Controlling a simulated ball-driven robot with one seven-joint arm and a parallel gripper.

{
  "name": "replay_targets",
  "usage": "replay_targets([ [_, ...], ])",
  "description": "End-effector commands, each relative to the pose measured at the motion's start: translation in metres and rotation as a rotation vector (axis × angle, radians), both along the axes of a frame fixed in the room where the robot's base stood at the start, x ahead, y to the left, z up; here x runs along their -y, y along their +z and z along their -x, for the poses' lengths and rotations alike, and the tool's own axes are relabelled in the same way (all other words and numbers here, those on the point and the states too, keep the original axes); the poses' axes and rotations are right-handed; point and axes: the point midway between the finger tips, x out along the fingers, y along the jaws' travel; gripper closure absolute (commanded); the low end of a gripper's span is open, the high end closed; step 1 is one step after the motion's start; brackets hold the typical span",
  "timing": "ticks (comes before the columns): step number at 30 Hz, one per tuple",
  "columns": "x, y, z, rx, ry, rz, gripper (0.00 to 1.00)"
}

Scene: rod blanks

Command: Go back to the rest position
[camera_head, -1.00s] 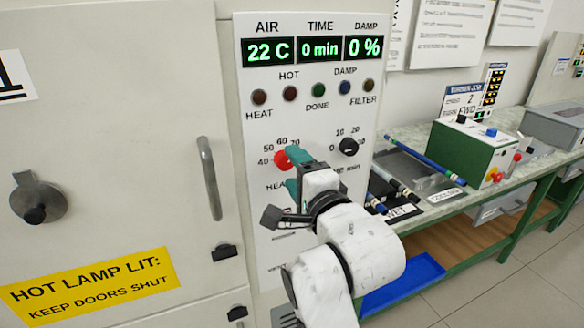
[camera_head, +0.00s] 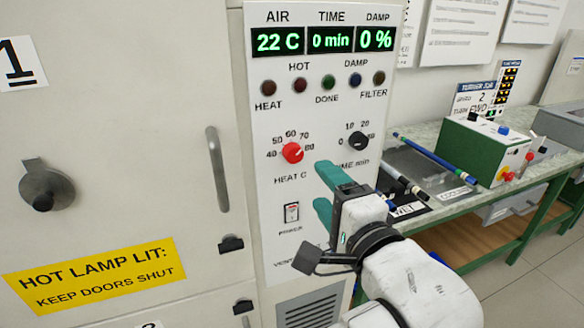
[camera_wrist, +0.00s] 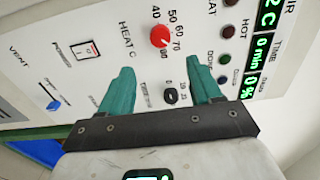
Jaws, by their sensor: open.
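My gripper (camera_head: 328,194) is open and empty, with teal fingers, in front of the lower right of the white control panel (camera_head: 268,215). In the wrist view the two fingers (camera_wrist: 158,88) stand apart, with the red heat knob (camera_wrist: 160,36) and the black time knob (camera_wrist: 170,96) beyond them. In the head view the red heat knob (camera_head: 292,152) is uncovered, left of and above the fingers, and not touched. The black time knob (camera_head: 358,141) is above the fingers. The power switch (camera_head: 291,212) shows left of the gripper. The displays read 22 C, 0 min and 0 %.
Cabinet doors with a vertical handle (camera_head: 217,168) and a round latch (camera_head: 46,187) stand at left, bearing a yellow warning label (camera_head: 95,275). At right, a bench (camera_head: 430,130) holds blue and black rods and a green box (camera_head: 470,155).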

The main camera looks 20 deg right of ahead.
Motion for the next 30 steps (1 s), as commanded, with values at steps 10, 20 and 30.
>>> replay_targets([
  [10,0.019,-0.067,0.008,-0.212,0.0,0.245,0.36],
  [20,0.066,-0.261,0.111,-0.852,0.348,0.913,0.36],
  [30,0.076,-0.363,0.256,-1.16,0.994,1.212,0.36],
])
